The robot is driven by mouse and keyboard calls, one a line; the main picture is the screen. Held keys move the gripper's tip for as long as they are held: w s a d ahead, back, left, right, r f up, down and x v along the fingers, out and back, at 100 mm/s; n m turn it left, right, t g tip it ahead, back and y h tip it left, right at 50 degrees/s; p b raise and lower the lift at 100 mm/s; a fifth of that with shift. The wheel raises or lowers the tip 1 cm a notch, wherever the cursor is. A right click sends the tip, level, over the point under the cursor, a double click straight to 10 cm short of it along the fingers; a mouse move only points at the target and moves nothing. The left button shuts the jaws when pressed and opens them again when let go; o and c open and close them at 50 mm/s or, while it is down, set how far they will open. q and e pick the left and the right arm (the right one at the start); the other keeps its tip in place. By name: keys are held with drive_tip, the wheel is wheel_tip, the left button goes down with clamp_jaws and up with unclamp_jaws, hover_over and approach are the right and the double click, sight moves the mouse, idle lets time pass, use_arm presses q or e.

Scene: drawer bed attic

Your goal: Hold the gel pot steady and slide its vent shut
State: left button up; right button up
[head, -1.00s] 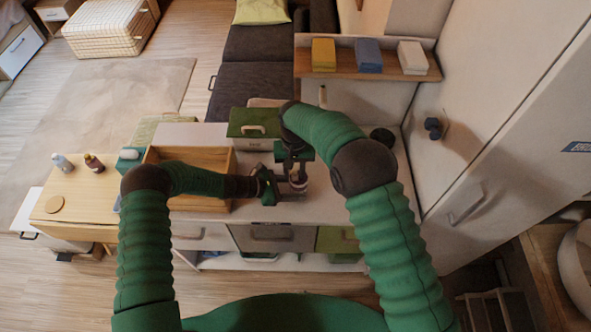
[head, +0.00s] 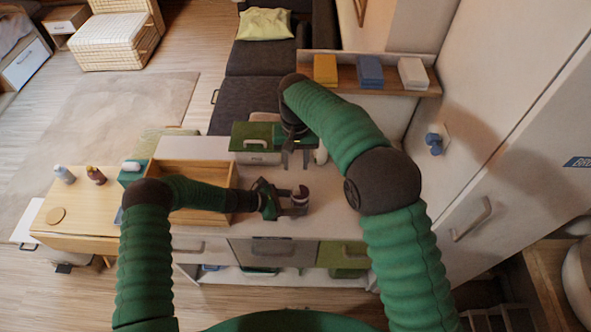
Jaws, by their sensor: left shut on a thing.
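The gel pot (head: 301,193), a small jar with a dark top and a pale band, stands on the white counter. My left gripper (head: 291,205) comes in from the left and is shut on the pot, its fingers around the pot's side. The vent is too small to make out, so I cannot tell how it stands. My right gripper (head: 297,158) is behind the pot and apart from it. Its two fingers point down with a gap between them, and nothing shows in it.
An open wooden box (head: 190,168) stands left of the pot. A green-lidded case (head: 257,136) is behind, close to my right gripper. A wall shelf (head: 390,82) holds yellow, blue and white blocks. The counter (head: 330,215) right of the pot is clear.

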use_arm(q)
drive_tip(key=o, duration=1.6)
drive_tip(key=shift+o, duration=0.2)
drive_tip(key=shift+a, duration=0.1)
